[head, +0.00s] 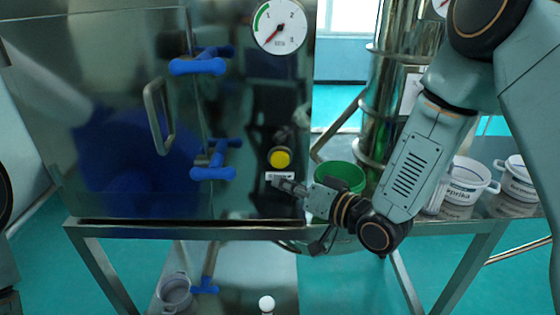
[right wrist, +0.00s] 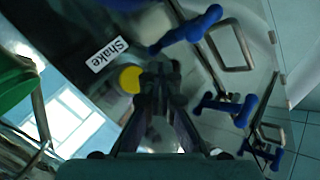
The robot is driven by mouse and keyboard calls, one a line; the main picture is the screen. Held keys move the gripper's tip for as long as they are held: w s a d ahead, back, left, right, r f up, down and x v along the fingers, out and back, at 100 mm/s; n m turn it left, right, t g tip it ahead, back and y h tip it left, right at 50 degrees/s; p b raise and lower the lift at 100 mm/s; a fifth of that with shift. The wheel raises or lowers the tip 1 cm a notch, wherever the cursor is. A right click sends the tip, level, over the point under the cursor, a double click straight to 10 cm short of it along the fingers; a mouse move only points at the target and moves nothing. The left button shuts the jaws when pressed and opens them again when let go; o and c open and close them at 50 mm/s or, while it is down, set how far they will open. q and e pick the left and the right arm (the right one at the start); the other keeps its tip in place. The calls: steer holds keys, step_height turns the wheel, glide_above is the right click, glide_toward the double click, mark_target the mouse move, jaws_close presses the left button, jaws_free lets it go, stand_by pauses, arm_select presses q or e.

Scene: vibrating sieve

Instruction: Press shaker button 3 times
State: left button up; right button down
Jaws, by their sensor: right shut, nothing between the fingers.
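The yellow shaker button (head: 280,159) sits on the dark, shiny front of the machine (head: 110,120), below the round gauge. A small white label (head: 280,176) is just under it, and in the right wrist view this label (right wrist: 107,54) reads "Shake". The button (right wrist: 131,78) also shows there, beside the fingertips. My right gripper (head: 281,184) is shut and empty, its tips just below the button near the label. The right wrist view shows its fingers (right wrist: 158,72) together; whether they touch the panel I cannot tell. My left gripper is not in view.
Blue-handled latches (head: 212,173) and a metal handle (head: 159,115) stick out left of the button. A gauge (head: 279,26) is above. A green container (head: 340,177) and white tubs (head: 467,181) stand to the right, near the steel column (head: 383,100).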

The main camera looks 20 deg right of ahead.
mark_target(280, 160)
stand_by(0.9)
steer(key=s+b, duration=0.2)
steer(key=b, duration=0.3)
steer(key=s+a+b, duration=0.1)
steer(key=s+b, duration=0.1)
steer(key=b, duration=0.4)
steer(key=shift+w, duration=0.15)
steer(key=shift+w+d, duration=0.4)
steer(key=shift+w, duration=1)
steer(key=shift+w+d, duration=0.4)
steer(key=shift+w, duration=1)
steer(key=shift+w+d, duration=0.4)
steer(key=shift+w, duration=1)
